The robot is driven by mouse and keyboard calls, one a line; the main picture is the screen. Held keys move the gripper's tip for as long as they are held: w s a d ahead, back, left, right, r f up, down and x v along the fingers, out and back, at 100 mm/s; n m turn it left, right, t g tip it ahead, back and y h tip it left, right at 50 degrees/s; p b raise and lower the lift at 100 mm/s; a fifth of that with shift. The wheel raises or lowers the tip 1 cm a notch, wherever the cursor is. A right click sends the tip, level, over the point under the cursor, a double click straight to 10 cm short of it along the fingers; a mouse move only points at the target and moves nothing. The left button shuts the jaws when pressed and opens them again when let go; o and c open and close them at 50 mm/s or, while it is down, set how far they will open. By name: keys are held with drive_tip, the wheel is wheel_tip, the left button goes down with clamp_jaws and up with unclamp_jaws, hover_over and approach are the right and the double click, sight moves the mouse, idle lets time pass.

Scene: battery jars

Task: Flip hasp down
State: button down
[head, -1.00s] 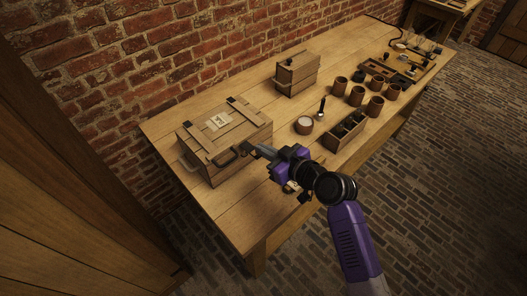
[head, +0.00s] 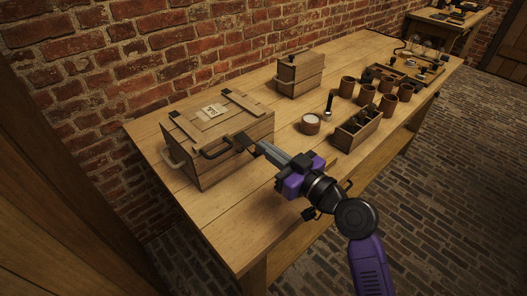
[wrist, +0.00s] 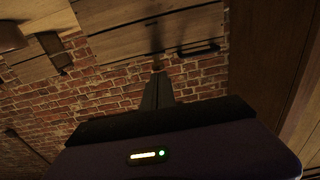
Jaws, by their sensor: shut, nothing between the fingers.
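A wooden crate (head: 230,140) with a planked, strapped lid and a paper label stands at the left end of the workbench. The lid appears closed.
A smaller wooden box (head: 300,75) stands behind on the workbench (head: 225,215). A white-topped jar (head: 310,124), a divided wooden tray (head: 352,138) and several brown jars (head: 388,105) stand to the right. A brick wall runs behind.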

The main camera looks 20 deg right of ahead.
drive_tip(key=shift+t+y, duration=0.3)
drive_tip(key=shift+t, duration=0.5)
wheel_tip(320, 180, down, 4)
drive_tip(key=b, duration=1.2)
drive_tip(key=shift+f, duration=0.25)
drive_tip(key=shift+w+f+b, duration=0.1)
drive_tip(key=shift+b, duration=0.2)
